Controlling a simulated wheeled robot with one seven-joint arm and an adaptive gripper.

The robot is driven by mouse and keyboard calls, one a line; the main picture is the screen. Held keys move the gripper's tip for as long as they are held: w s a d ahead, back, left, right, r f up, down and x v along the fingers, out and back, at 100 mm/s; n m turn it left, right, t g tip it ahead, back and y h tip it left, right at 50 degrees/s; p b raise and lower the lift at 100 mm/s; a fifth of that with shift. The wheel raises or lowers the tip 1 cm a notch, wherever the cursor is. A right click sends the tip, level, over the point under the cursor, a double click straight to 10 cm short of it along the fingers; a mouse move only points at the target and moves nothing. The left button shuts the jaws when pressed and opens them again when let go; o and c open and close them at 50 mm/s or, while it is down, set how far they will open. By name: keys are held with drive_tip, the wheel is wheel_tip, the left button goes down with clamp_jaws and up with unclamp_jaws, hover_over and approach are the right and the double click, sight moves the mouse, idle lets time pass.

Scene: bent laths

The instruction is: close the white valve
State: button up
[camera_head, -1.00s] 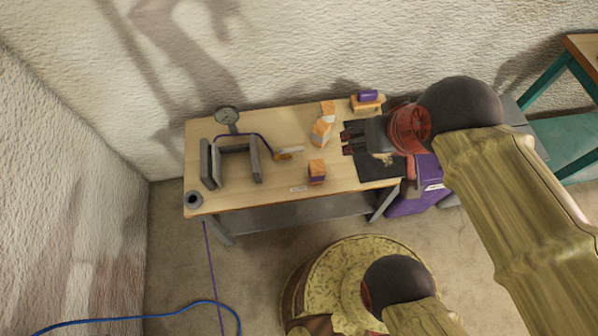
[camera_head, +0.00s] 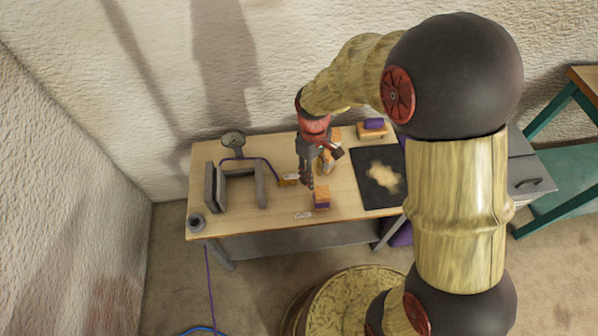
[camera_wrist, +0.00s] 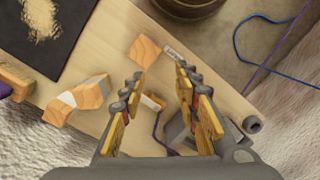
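The white valve (camera_head: 289,177) is a small yellow-orange body with a white handle, lying on the workbench with a purple hose on its left. In the wrist view the valve (camera_wrist: 153,102) shows between the two fingers, farther down on the bench, partly covered by the left finger. My gripper (camera_head: 306,186) points down over the bench, just right of the valve. In the wrist view my gripper (camera_wrist: 160,73) is open, its fingers apart with nothing held between them. Whether a fingertip touches anything is not clear.
A wood block (camera_head: 321,198) stands close right of the gripper, and other blocks (camera_wrist: 80,98) lie behind it. A grey frame (camera_head: 240,190) and gauge (camera_head: 233,140) are left of the valve. A black mat (camera_head: 361,191) with sawdust lies right. The bench front (camera_head: 270,218) is mostly clear.

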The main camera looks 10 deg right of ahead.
sight(299, 175)
drive_tip(key=w+a+f+n, duration=0.1)
drive_tip(key=w+f+n, duration=0.1)
drive_tip(key=w, duration=0.1)
drive_tip(key=w+f+n, duration=0.2)
drive_tip(key=w+n, duration=0.1)
drive_tip(key=w+a+f+n+t, duration=0.1)
drive_tip(key=w+f+n, duration=0.1)
drive_tip(key=w, duration=0.1)
drive_tip(key=shift+w+a+f, duration=0.1)
drive_tip(key=shift+a+f, duration=0.25)
drive_tip(key=shift+w+a+r+n, duration=0.1)
drive_tip(key=shift+w+n, duration=0.2)
drive_tip(key=shift+n, duration=0.5)
drive_tip(key=shift+w+n, duration=0.1)
drive_tip(key=shift+n, duration=0.5)
wheel_tip(299, 175, down, 8)
drive_tip(key=b, duration=0.3)
drive_tip(key=shift+r, duration=0.1)
drive_tip(key=shift+c, duration=0.2)
drive_tip(key=c, duration=0.7)
clamp_jaws()
